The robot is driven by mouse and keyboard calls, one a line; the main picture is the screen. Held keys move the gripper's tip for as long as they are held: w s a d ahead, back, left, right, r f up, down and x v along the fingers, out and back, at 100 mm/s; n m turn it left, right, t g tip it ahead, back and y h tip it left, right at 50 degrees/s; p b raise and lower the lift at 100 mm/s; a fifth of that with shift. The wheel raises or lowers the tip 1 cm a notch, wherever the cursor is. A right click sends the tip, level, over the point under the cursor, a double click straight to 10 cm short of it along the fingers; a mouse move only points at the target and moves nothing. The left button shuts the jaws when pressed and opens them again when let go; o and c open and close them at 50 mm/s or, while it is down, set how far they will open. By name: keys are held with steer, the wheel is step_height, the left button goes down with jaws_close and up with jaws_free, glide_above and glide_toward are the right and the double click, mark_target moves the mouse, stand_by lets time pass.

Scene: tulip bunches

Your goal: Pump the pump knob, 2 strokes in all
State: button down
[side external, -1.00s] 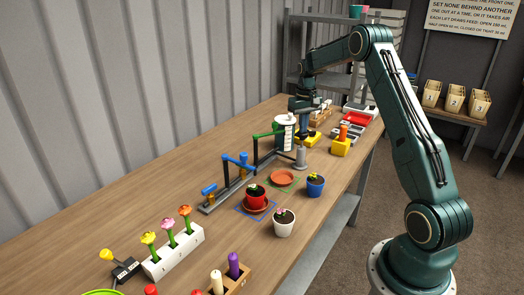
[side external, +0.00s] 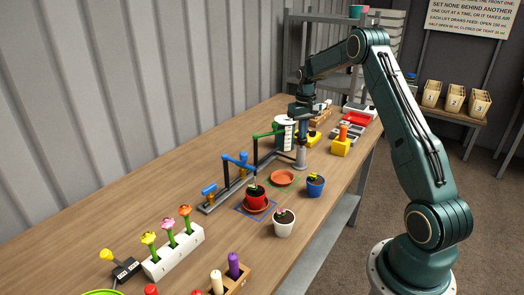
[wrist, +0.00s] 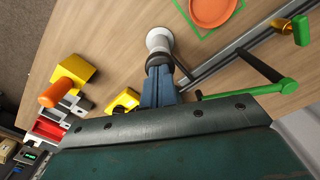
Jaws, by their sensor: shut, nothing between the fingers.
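The pump (side external: 300,156) is a grey upright cylinder at the right end of the grey rail on the bench. In the wrist view its pale body (wrist: 158,40) shows just beyond my fingertips. My gripper (side external: 302,138) is shut and empty, pointing down directly above the pump. In the wrist view the blue-grey fingers of my gripper (wrist: 159,68) are together at a dark part on the pump's top. The fingers hide much of the pump knob, so I cannot tell surely whether they touch it or how far down it is.
The rail (side external: 225,196) carries green and blue valve levers close by on the left. A white tank (side external: 283,134) stands behind the pump. An orange saucer (side external: 283,178), a red pot (side external: 256,198) and a blue pot (side external: 316,185) stand in front. A yellow block (side external: 340,147) is to the right.

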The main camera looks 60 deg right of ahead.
steer(key=shift+r, duration=0.1)
stand_by(0.3)
steer(key=shift+r, duration=3)
